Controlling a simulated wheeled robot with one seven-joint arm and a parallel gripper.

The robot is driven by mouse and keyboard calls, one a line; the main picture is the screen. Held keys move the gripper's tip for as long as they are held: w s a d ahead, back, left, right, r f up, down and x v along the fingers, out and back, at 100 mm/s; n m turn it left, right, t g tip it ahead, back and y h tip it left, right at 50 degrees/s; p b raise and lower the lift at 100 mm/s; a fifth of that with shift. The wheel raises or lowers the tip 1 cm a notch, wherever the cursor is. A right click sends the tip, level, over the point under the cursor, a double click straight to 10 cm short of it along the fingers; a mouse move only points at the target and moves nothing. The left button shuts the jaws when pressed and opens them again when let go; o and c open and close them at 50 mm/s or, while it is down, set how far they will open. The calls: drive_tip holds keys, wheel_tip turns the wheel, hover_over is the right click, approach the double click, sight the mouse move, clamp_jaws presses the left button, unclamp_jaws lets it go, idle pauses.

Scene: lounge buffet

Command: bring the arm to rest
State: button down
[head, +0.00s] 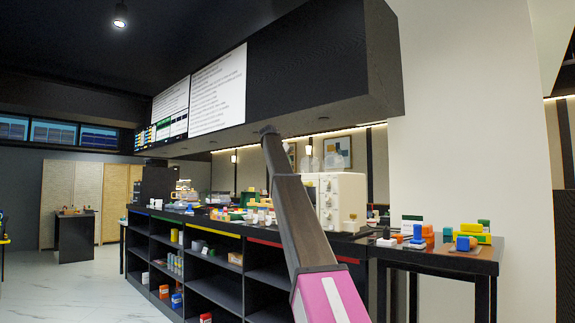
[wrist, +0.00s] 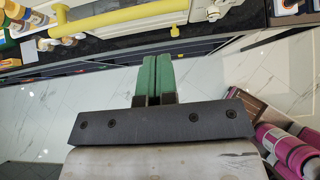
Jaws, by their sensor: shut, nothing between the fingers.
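My gripper (wrist: 156,75) shows in the wrist view as two green fingers pressed together, with nothing between them. The fingers are over the pale marble floor (wrist: 60,100) and point toward the dark edge of a counter at the top of the picture. In the head view my arm rises from the bottom centre, leaning left, in front of the long shelf counter. I cannot make out the fingers in the head view.
The black shelf counter (head: 216,290) holds many small items and a cream machine (head: 338,200). A dark side table (head: 455,258) with coloured blocks stands at right. A black overhead box (head: 320,70) hangs above. In the wrist view a yellow bar (wrist: 115,20) lies along the counter.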

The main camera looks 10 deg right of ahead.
drive_tip(key=s+a+f+m+g+y, duration=0.1)
drive_tip(key=s+f+m, duration=0.15)
drive_tip(key=f, duration=1.35)
drive_tip(key=s+a+f+m+y, duration=0.1)
drive_tip(key=s+f+m, duration=0.15)
drive_tip(key=f, duration=1.45)
drive_tip(key=s+a+f+m+g+y, duration=0.1)
drive_tip(key=s+f+m, duration=0.3)
drive_tip(key=f, duration=0.8)
drive_tip(key=s+f+m+y, duration=0.1)
drive_tip(key=s+f+m, duration=0.1)
drive_tip(key=s+f, duration=0.75)
drive_tip(key=s+a+f+m+g+y, duration=0.1)
drive_tip(key=s+f+m, duration=0.2)
drive_tip(key=s+f, duration=0.55)
drive_tip(key=s+a+f+m+g, duration=0.1)
drive_tip(key=s+f+m, duration=0.3)
drive_tip(key=f, duration=0.8)
drive_tip(key=s+f+m+y, duration=0.1)
drive_tip(key=s+f+m, duration=0.1)
drive_tip(key=s+f, duration=0.2)
drive_tip(key=s+a+f+m+g, duration=0.1)
drive_tip(key=s+f, duration=0.4)
drive_tip(key=s, duration=0.6)
drive_tip(key=s+a+f+m+y, duration=0.1)
drive_tip(key=s+f+m, duration=0.3)
drive_tip(key=s, duration=0.4)
drive_tip(key=shift+s+a+f+g+y, duration=0.15)
drive_tip(key=shift+f+g+y, duration=0.1)
drive_tip(key=shift+g+y, duration=0.05)
